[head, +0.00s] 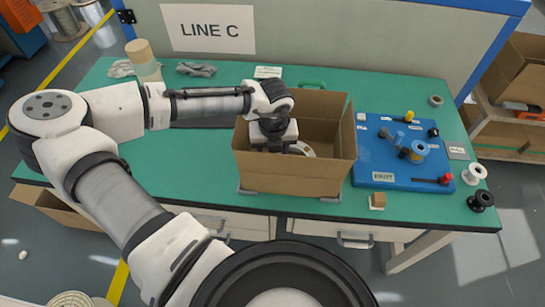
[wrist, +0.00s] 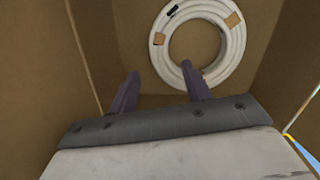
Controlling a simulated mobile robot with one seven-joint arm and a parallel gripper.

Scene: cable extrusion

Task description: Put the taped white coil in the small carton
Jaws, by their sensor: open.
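The taped white coil (wrist: 237,50) lies flat on the bottom of the open carton (head: 290,180), with tan tape patches and a short dark mark on it. In the head view only part of the coil (head: 308,150) shows, behind my gripper. My gripper (wrist: 160,88) is down inside the carton with its two fingers apart. The right fingertip overlaps the near edge of the coil in the wrist view; I cannot tell whether it touches. Nothing is seen between the fingers.
The carton's walls stand close around my gripper. The carton is on a green table (head: 400,100). A blue board (head: 400,155) with pegs and spools is to its right. Black and white spools (head: 481,202) sit at the right edge. Gloves (head: 196,69) lie at the back left.

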